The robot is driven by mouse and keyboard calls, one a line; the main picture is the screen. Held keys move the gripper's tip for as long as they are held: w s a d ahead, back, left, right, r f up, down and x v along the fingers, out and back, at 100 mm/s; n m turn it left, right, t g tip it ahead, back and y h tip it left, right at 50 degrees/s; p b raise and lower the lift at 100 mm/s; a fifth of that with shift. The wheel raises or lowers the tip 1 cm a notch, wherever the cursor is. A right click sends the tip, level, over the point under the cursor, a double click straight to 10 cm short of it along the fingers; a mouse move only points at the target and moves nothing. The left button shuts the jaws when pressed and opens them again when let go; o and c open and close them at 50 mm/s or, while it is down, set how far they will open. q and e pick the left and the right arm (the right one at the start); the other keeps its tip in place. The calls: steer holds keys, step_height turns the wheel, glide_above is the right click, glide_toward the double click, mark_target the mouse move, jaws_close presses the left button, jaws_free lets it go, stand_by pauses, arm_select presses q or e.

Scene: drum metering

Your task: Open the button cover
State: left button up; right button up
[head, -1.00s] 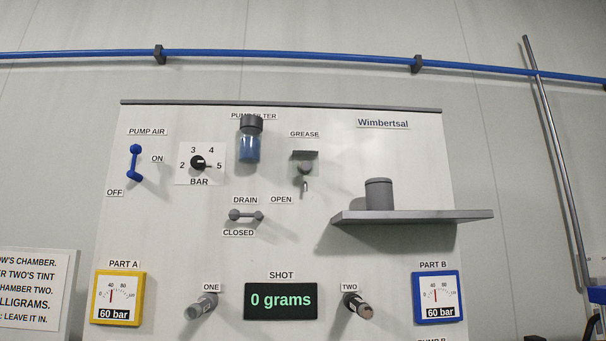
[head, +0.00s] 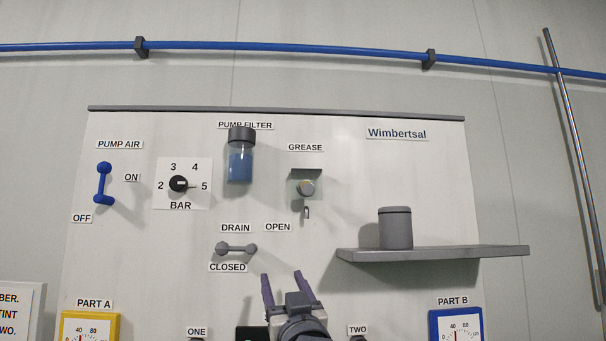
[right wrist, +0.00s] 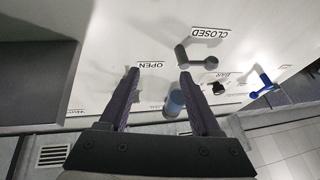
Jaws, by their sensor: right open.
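The button cover (head: 296,189) is a small clear box under a grey hinge piece, below the GREASE label on the white panel. It sits over a round grey button (head: 307,188) and looks closed. A small grey hook-like piece hangs just beneath it. My right gripper (head: 282,275) is open and empty, below the cover and slightly left of it, fingers pointing up. In the right wrist view its two dark fingers (right wrist: 159,74) are apart with the panel beyond; the cover is not clear there. My left gripper is not in view.
The drain lever (head: 236,249) lies left of my right gripper. The pump filter (head: 240,160) hangs left of the cover. A grey shelf (head: 440,253) with a grey canister (head: 395,228) juts out at right. The panel between gripper and cover is clear.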

mark_target(308, 191)
steer(key=s+d+r+m+t+h+p, duration=0.1)
steer(key=d+r+m+t+h+p, duration=0.3)
steer(key=r, duration=0.7)
steer(key=shift+n+t+h, duration=0.3)
steer(key=shift+n+h, duration=0.1)
steer(key=shift+h, duration=0.2)
steer(key=p+x, duration=0.1)
steer(key=x, duration=0.1)
steer(key=p+x, duration=0.1)
steer(key=x, duration=0.2)
steer(key=d+p+x, duration=0.1)
steer(key=p+x, duration=0.1)
steer(key=shift+w+r, duration=0.3)
steer(key=shift+p+x, duration=0.45)
steer(key=shift+x, duration=0.35)
steer(key=shift+w+f, duration=0.1)
steer(key=shift+f, duration=0.1)
jaws_close()
